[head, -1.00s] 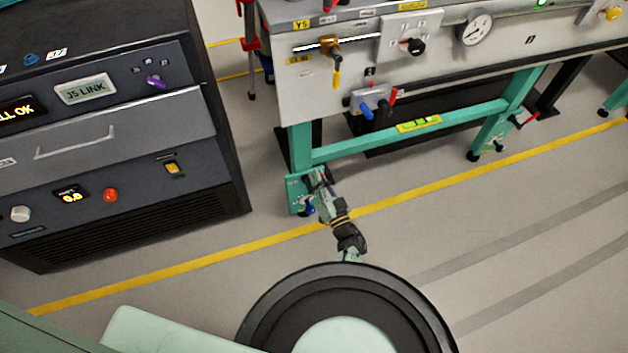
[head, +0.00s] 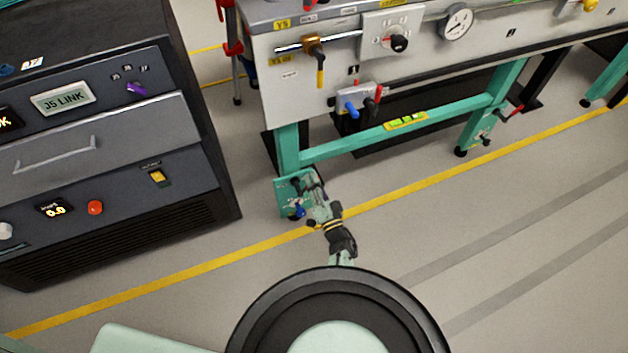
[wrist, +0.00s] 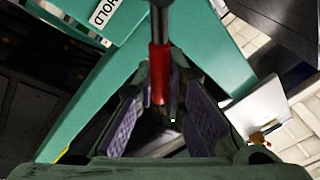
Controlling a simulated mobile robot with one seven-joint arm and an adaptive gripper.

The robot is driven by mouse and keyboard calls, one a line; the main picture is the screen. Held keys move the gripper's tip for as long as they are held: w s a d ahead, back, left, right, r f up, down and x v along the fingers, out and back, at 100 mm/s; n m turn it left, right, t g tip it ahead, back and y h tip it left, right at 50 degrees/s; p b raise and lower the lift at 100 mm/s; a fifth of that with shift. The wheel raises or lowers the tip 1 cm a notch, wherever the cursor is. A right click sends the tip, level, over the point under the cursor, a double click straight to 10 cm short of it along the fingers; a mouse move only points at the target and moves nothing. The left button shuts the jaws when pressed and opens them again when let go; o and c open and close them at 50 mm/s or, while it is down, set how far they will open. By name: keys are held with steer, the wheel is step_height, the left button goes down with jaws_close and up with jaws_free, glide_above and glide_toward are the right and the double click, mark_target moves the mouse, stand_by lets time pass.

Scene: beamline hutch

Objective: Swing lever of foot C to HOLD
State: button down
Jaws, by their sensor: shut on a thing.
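The foot plate (head: 295,190) is a teal bracket at the bottom of the near left leg of the bench in the head view. Its letter is not readable. In the wrist view a lever with a red grip (wrist: 160,70) runs down between the purple-padded fingers of my gripper (wrist: 161,88). My gripper is shut on this lever near its red end. A white HOLD label (wrist: 107,14) is on the teal plate (wrist: 75,20) at upper left, apart from the lever. In the head view my gripper (head: 318,203) is small beside the foot and hides most of the lever.
A dark console cabinet (head: 110,200) stands left of the foot. The bench's teal lower rail (head: 400,133) runs right from the leg. Floor right of my arm is clear, crossed by a yellow line (head: 430,183).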

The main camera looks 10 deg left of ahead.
steer(key=c, duration=1.6)
jaws_free()
steer(key=shift+c, duration=0.2)
